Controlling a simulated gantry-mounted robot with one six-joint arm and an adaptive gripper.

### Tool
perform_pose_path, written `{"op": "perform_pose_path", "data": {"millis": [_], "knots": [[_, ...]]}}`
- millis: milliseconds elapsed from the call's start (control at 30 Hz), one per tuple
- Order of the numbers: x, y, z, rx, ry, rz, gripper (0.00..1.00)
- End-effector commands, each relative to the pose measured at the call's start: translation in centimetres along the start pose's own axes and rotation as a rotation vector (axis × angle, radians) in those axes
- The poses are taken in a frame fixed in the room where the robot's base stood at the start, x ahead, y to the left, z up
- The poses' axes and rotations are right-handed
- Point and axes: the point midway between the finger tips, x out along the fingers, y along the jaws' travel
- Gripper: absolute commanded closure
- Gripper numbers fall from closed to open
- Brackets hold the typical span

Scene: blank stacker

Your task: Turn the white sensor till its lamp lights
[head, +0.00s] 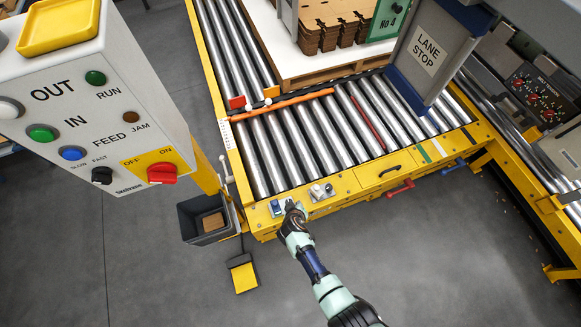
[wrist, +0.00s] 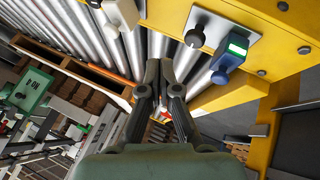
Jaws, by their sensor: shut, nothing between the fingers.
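The white sensor (head: 317,191) sits on a small plate on the yellow front rail of the roller conveyor. In the wrist view the white sensor (wrist: 121,12) is cut off by the top edge, with a dark knob beside it; I cannot make out a lit lamp on it. My gripper (head: 290,203) is just left of it in the head view, near the blue sensor (head: 275,206). In the wrist view my gripper (wrist: 160,68) is shut and empty, apart from both sensors. The blue sensor (wrist: 231,55) shows a lit green lamp.
A black knob (wrist: 205,28) stands beside the blue sensor. A red handle (head: 398,187) juts from the rail to the right. A pallet (head: 300,68) with cardboard stands on the rollers behind.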

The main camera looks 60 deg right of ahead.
Motion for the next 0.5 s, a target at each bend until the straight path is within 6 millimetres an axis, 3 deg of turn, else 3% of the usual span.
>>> {"op": "perform_pose_path", "data": {"millis": [233, 500], "knots": [[1.4, 0.2, 0.2, 0.013, -0.005, 0.008, 1.0], [7.2, 0.0, 0.5, 0.014, -0.006, 0.008, 1.0]]}}
